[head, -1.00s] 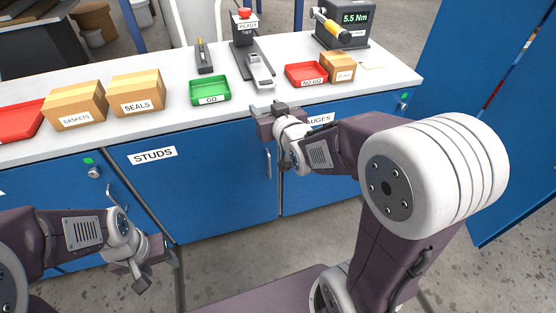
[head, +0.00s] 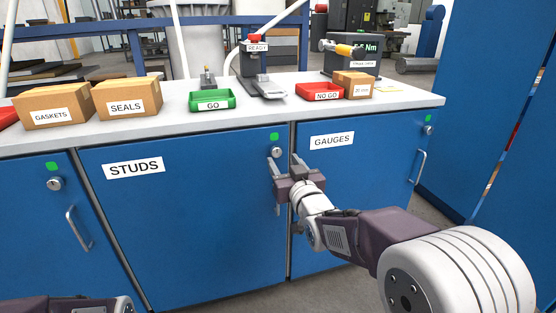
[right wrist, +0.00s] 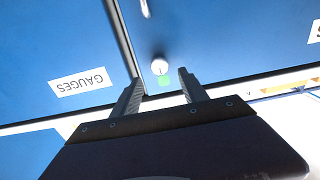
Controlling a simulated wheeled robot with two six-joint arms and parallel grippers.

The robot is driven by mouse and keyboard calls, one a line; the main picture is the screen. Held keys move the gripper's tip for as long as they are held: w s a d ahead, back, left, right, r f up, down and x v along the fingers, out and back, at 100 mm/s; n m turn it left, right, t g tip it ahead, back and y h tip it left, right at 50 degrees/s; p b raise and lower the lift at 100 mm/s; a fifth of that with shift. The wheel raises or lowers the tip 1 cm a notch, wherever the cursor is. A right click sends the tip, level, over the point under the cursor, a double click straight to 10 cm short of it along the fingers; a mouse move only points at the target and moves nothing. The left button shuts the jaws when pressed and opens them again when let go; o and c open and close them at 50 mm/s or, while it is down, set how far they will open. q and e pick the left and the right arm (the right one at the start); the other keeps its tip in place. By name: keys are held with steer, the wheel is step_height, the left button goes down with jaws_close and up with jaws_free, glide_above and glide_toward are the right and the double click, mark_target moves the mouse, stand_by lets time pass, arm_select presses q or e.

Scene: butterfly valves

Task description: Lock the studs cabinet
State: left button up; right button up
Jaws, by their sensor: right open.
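The studs cabinet (head: 190,225) is a blue door with a white STUDS label (head: 134,168), and it looks shut. Its round silver lock (head: 276,152) is near the door's top right corner, below a green marker (head: 274,137). My right gripper (head: 283,164) is open and empty, close to the lock in the picture and partly hiding the door handle (head: 277,207). In the right wrist view, the lock (right wrist: 159,66) and green marker (right wrist: 164,81) appear between the spread fingers (right wrist: 160,76). No contact is visible. Only part of my left arm shows; its gripper is out of frame.
The gauges cabinet (head: 350,200) adjoins on the right; another blue door with a lock (head: 54,184) is on the left. The worktop (head: 170,117) above carries boxes, a green GO tray (head: 212,101) and a red NO GO tray (head: 320,92). A tall blue panel (head: 500,120) stands at right.

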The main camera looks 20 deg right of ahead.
mark_target(277, 152)
steer(key=w, duration=0.2)
steer(key=w+b, duration=0.1)
steer(key=w, duration=0.2)
steer(key=shift+a+f, duration=0.1)
steer(key=shift+f, duration=0.1)
steer(key=shift+w+r, duration=0.1)
steer(key=shift+w, duration=0.45)
jaws_close()
